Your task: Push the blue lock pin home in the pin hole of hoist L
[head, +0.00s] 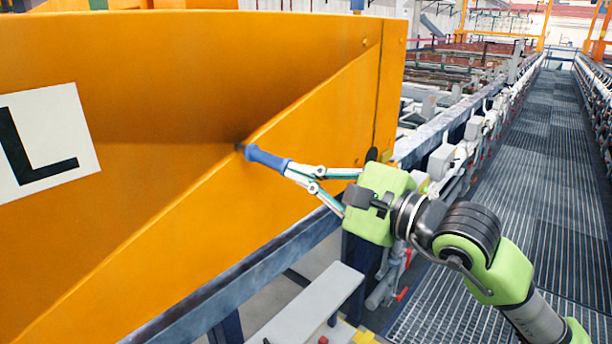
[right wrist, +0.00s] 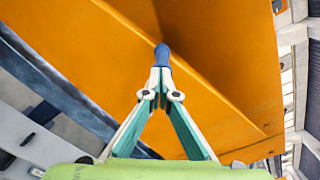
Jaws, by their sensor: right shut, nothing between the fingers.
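The blue lock pin (head: 267,158) points into the orange panel of hoist L (head: 330,120), its far end at a dark spot on the panel. That spot looks like the pin hole, but the pin covers most of it. A length of the blue pin still shows outside the panel. My right gripper (head: 291,170) is shut, with its fingertips against the outer end of the pin. In the right wrist view the pin (right wrist: 162,55) stands straight ahead of the closed fingertips (right wrist: 160,80). My left gripper is not in view.
A white sign with a black L (head: 45,140) is on the hoist panel at the left. A blue-grey rail (head: 280,250) runs below the hoist. A grey grated walkway (head: 540,170) extends along the right. A grey plank (head: 310,305) lies below the gripper.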

